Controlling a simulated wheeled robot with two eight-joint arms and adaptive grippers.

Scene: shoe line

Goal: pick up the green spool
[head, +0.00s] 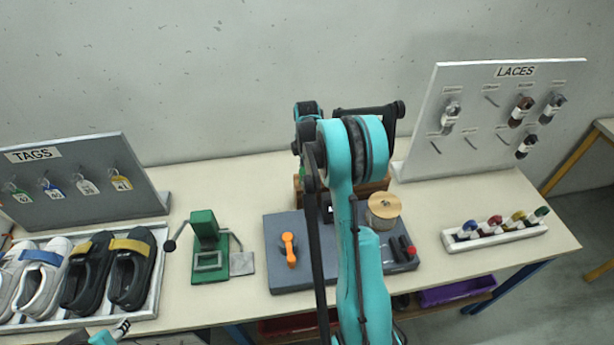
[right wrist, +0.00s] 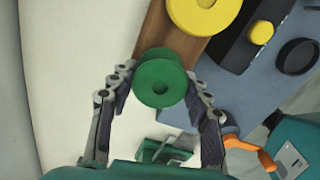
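In the right wrist view the green spool (right wrist: 160,78) lies between the two fingers of my right gripper (right wrist: 160,76), near their tips. The fingers are apart, with a narrow gap showing on each side of the spool; I see no clear contact. The spool overlaps the end of a brown wooden block (right wrist: 170,38) in the picture. In the head view my teal right arm hides the spool and most of the right gripper. Part of my left arm's end (head: 108,335) shows at the bottom left edge; its finger opening is unclear.
A yellow spool (right wrist: 204,12) is on the wooden block. The grey work mat (head: 282,257) carries an orange-handled tool (head: 288,248) and a wooden reel (head: 384,206). A green press (head: 207,245) stands left of it. A white rack of small coloured items (head: 495,232) is at right.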

